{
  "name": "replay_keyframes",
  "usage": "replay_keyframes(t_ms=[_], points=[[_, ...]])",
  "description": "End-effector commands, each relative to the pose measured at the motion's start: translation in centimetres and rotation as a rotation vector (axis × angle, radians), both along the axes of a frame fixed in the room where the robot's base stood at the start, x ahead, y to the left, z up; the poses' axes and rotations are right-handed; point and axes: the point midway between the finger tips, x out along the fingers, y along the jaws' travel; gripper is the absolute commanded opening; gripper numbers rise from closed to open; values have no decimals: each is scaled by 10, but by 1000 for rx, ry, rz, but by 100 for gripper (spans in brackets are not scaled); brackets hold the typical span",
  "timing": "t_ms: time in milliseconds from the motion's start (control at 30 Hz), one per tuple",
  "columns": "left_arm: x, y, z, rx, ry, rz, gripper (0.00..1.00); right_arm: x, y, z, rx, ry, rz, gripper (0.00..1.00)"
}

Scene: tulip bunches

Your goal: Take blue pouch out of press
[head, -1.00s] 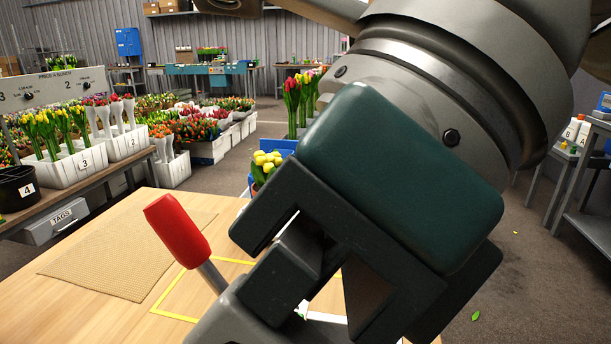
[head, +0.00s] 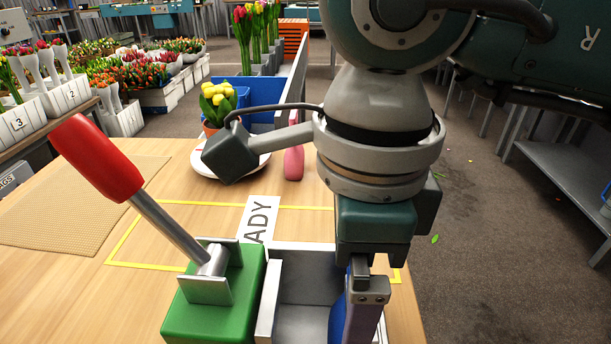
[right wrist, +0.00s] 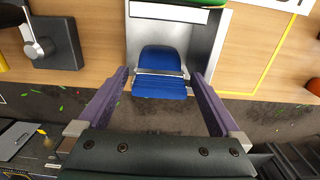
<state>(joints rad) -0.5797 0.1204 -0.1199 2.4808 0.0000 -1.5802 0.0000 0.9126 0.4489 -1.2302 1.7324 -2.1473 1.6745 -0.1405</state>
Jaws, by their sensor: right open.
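The press has a green body (head: 215,300) and a raised lever with a red handle (head: 97,158) leaning left. A grey metal tray (head: 310,275) is beside it. The blue pouch (right wrist: 160,62) lies at the tray's open end in the right wrist view, with a metal bar across it. In the head view only a blue sliver shows beside my gripper. My right gripper (right wrist: 160,82) is open, its purple fingers on either side of the pouch with gaps between. In the head view it points down at the tray's right side (head: 362,318). My left gripper is out of view.
A white card reading "ADY" (head: 258,222) lies behind the tray, inside a yellow outline. A plate (head: 205,165), a potted yellow tulip plant (head: 217,100) and a pink object (head: 293,163) stand farther back. A woven mat (head: 60,215) lies left.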

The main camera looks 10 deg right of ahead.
Motion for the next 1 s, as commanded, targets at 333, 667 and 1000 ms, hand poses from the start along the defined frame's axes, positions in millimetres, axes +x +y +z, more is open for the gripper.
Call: replay_keyframes(t_ms=[333, 667, 1000], points=[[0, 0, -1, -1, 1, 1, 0, 0, 0, -10, 1, 0, 1, 100], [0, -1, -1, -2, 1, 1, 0, 0, 0, -9, 1, 0, 1, 70], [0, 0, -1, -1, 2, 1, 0, 0, 0, -9, 1, 0, 1, 31]])
